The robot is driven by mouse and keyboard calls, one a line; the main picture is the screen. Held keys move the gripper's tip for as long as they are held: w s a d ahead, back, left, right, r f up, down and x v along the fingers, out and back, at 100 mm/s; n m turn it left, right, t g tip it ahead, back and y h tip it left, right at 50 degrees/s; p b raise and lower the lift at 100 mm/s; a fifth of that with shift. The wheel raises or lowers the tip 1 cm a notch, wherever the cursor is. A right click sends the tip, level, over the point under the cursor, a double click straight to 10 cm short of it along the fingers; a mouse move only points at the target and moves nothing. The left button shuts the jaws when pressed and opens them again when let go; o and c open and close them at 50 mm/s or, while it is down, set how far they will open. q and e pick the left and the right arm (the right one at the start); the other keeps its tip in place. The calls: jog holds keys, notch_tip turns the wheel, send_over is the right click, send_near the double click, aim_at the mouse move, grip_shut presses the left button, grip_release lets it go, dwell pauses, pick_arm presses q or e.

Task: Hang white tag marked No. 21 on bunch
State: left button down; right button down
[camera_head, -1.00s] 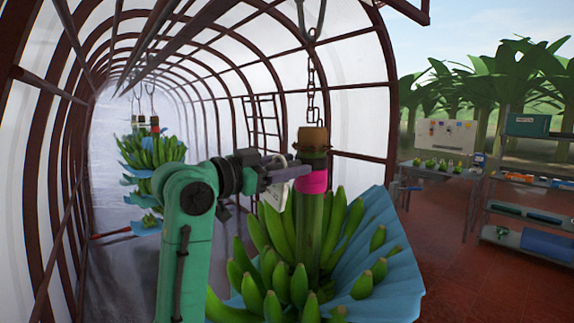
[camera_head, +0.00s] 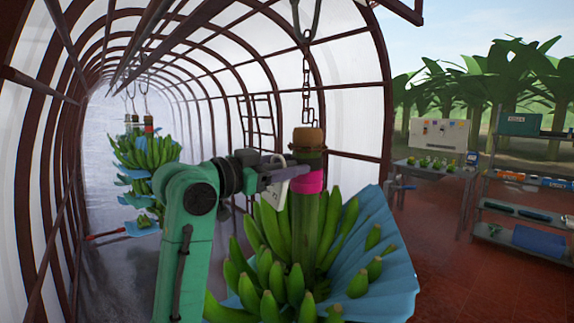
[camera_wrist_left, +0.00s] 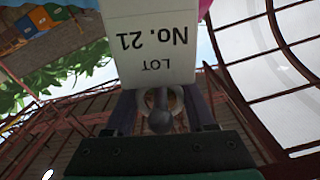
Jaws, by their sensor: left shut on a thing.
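The white tag marked LOT No. 21 (camera_wrist_left: 150,40) appears upside down in the left wrist view, with its ring between my fingers. My left gripper (camera_wrist_left: 160,112) is shut on it. In the head view the left gripper (camera_head: 284,174) is at the upper stem, and the tag (camera_head: 276,195) hangs below the fingers. The green banana bunch (camera_head: 290,260) hangs upright from a chain. A pink band (camera_head: 308,184) circles its stem (camera_head: 308,158) right by the fingertips. I cannot tell whether the tag touches the stem. My right gripper does not show.
A blue sheet (camera_head: 385,265) spreads around the bunch's lower right. Another bunch (camera_head: 148,160) hangs farther back on the left. A table (camera_head: 440,170) and a shelf rack (camera_head: 525,215) stand at the right. Red floor (camera_head: 460,280) lies open between.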

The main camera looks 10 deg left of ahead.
pick_arm(q)
jog(key=shift+w+a+f, duration=0.1)
jog(key=shift+w+f, duration=0.05)
jog(key=shift+f, duration=0.25)
dwell(0.5)
jog(key=shift+c, duration=1.1)
grip_release()
jog(key=shift+w, duration=0.1)
jog(key=shift+o, duration=0.3)
jog(key=shift+w+f, duration=0.15)
jog(key=shift+w, duration=0.35)
jog(key=shift+s, duration=0.35)
jog(key=b+v, duration=0.7)
jog(key=v, duration=0.7)
jog(key=shift+s+b, duration=0.2)
jog(key=shift+b, duration=0.1)
